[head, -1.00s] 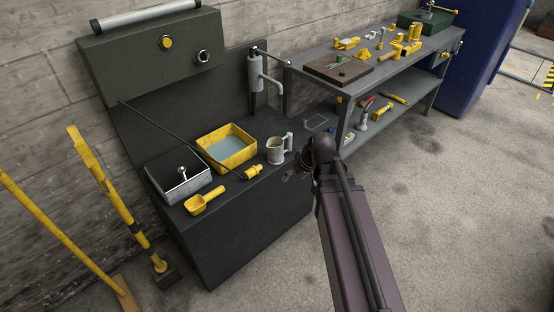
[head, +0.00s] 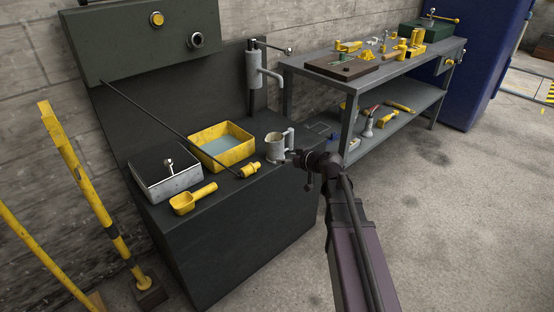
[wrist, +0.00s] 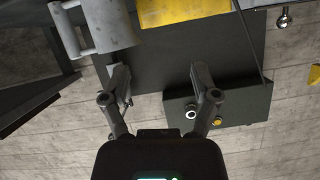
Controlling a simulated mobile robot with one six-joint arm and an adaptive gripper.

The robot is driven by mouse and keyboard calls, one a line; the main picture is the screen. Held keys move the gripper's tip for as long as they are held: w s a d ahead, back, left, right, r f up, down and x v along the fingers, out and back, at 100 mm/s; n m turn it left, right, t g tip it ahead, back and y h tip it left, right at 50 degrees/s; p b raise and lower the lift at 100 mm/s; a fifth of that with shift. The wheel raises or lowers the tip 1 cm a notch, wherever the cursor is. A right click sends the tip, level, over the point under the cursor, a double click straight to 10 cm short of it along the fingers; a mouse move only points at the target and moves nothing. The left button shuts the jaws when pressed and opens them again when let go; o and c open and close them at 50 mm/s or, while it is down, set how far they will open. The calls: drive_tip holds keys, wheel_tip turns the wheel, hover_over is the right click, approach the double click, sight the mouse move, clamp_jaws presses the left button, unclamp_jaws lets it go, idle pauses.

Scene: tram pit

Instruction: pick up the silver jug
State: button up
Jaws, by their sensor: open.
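The silver jug (head: 276,149) stands upright on the dark bench near its right end, its handle on the right side. My gripper (head: 295,158) is just right of the jug in the head view, close to the handle side; I cannot tell whether they touch. In the wrist view the jug (wrist: 110,24) shows at the upper left, cut by the top edge, its handle to the left. There my gripper (wrist: 160,77) has its two fingers apart with nothing held between them. The jug lies beyond the left fingertip, not between the fingers.
Left of the jug are a yellow tray (head: 252,152), a yellow fitting (head: 250,170), a yellow scoop (head: 192,199) and a metal box (head: 183,184). A grey pump with a spout (head: 254,72) rises behind. A tool-laden workbench (head: 395,60) stands to the right.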

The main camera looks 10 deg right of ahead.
sight(292, 143)
drive_tip(key=w+d+f+m+t+h+b, duration=0.2)
drive_tip(key=w+d+f+t+b, duration=0.4)
drive_tip(key=b, duration=0.8)
drive_tip(key=shift+w+d+f+t+h, duration=0.3)
drive_tip(key=shift+w+d+f, duration=0.95)
drive_tip(key=shift+w+d, duration=0.25)
drive_tip(key=shift+w+a, duration=0.1)
drive_tip(key=shift+w, duration=0.05)
drive_tip(key=shift+x, duration=4.25)
drive_tip(key=shift+x, duration=2.6)
clamp_jaws()
